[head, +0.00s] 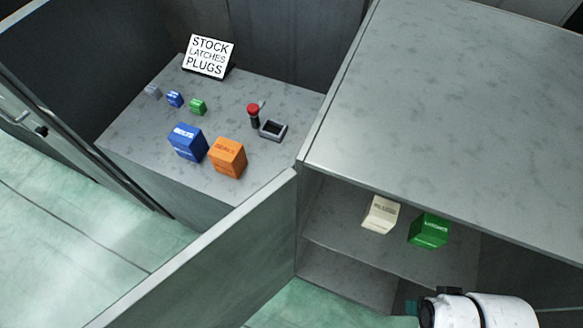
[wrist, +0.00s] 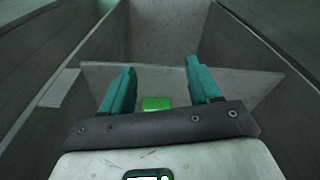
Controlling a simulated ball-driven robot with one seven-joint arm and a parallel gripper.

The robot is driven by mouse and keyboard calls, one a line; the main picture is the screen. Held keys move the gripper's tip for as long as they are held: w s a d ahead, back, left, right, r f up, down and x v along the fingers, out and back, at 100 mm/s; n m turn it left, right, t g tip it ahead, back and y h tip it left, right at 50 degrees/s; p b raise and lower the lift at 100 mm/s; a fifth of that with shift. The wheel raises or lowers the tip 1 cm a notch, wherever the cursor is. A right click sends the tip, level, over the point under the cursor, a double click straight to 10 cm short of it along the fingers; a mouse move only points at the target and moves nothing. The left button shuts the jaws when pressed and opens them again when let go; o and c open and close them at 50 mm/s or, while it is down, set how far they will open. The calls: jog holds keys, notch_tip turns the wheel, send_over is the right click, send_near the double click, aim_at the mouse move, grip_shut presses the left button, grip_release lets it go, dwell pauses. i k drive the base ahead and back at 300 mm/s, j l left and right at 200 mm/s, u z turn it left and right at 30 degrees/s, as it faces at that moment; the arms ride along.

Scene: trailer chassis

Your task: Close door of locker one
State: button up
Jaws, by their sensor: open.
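A grey locker (head: 440,110) stands at the right in the head view, its front open. Its door (head: 215,255) is swung open, sticking out toward the lower left from the locker's left edge. I see no number on it. Inside, a shelf (head: 340,235) carries a cream box (head: 381,214) and a green box (head: 429,230). In the wrist view my gripper (wrist: 160,78) is open and empty, its teal fingers apart, facing the locker interior. A green box (wrist: 156,103) shows between the fingers, beyond them. I see no contact with the door.
A grey counter (head: 130,140) at the left holds a blue box (head: 187,142), an orange box (head: 228,157), a red-topped item (head: 253,115), small blocks and a sign (head: 208,56). Another door with a handle (head: 15,118) is at far left. Green floor (head: 70,225) lies clear between.

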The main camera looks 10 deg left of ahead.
aim_at(221, 279)
jog(key=k+j+z, duration=0.15)
jog(key=j, duration=0.35)
jog(key=j+z, duration=0.1)
jog(key=j, duration=0.4)
jog(key=k+j+z, duration=0.15)
jog(key=j, duration=0.3)
jog(key=k+j+z, duration=0.15)
jog(key=j, duration=0.35)
jog(key=k+j+z, duration=0.1)
jog(key=k+j, duration=0.15)
jog(key=j, duration=0.15)
jog(key=k+j+z, duration=0.15)
jog(key=j, duration=0.3)
jog(key=k+j+z, duration=0.15)
jog(key=j, duration=0.25)
jog(key=k+j+z, duration=0.1)
jog(key=k+j, duration=0.25)
